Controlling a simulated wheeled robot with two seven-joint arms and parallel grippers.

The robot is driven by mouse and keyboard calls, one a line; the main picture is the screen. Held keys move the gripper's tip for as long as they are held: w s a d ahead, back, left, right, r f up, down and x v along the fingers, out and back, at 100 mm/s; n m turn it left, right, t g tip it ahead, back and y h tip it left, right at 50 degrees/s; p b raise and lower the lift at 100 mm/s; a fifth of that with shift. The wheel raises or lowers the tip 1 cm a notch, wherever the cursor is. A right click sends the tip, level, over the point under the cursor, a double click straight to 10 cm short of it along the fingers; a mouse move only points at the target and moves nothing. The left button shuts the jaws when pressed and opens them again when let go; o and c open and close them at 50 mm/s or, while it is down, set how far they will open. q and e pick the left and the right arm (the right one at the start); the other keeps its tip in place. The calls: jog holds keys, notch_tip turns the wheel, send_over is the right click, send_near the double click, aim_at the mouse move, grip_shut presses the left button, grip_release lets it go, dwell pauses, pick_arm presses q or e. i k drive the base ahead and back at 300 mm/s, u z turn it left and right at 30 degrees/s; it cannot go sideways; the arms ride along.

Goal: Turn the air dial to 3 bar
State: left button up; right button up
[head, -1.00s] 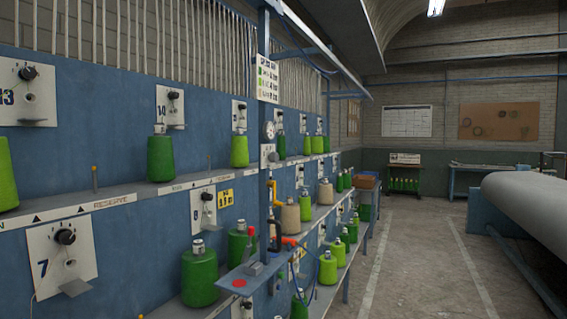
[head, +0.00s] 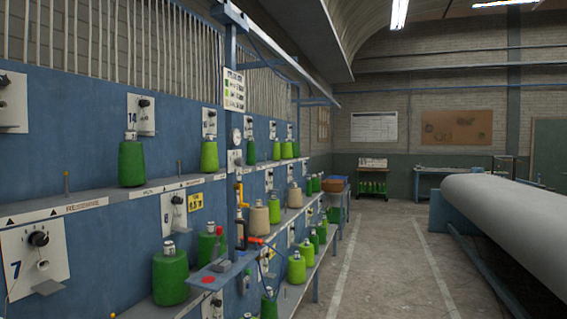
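A round white gauge (head: 236,136) is on the blue upright post in the middle of the left rack. Just below it is a small pale plate with a dark knob (head: 236,160), which may be the air dial. Both are too small to read a pressure or a pointer position. Neither of my grippers is in the head view, so nothing is seen touching the gauge or the knob.
The blue rack (head: 80,130) on the left has numbered dial plates, such as plate 7 (head: 20,262), and green yarn cones (head: 170,277). A small blue shelf (head: 222,270) juts out below the post. A large grey roll (head: 500,205) is at right. The floor aisle (head: 385,265) is clear.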

aim_at(240, 161)
jog(key=z, duration=0.25)
jog(key=i, duration=0.9)
jog(key=u, duration=0.15)
